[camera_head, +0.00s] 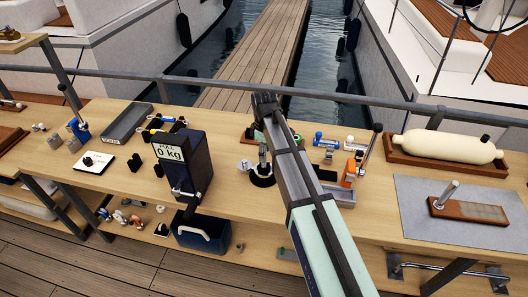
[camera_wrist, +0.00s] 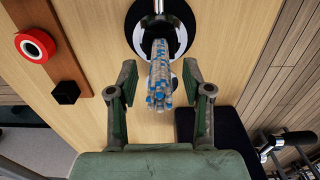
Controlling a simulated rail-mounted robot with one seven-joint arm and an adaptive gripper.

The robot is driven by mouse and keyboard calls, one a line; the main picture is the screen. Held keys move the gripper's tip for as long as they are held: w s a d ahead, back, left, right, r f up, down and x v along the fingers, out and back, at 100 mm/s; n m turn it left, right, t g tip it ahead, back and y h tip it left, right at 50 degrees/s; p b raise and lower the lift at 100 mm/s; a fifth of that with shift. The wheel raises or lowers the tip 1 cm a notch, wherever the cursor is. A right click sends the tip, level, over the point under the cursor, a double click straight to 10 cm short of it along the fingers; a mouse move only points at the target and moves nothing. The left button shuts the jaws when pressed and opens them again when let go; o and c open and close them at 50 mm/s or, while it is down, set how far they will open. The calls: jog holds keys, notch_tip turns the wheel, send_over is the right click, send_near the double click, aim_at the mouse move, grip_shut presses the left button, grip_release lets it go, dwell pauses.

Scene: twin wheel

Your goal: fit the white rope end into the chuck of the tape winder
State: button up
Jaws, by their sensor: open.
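My gripper (camera_wrist: 160,72) is open in the wrist view, one finger on each side of a white rope end with blue flecks (camera_wrist: 158,88). A gap shows between the rope and each finger. The rope points up toward the wrist camera from a round black base (camera_wrist: 182,40) with a metal post. In the head view my gripper (camera_head: 263,138) is over the bench, above that black base (camera_head: 262,178); my arm partly hides the spot. I cannot tell for sure which device is the tape winder or where its chuck is.
A dark box reading 0 kg (camera_head: 183,165) with a crank stands left of my gripper.

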notch_tip(320, 180, up, 12)
dwell(0.6)
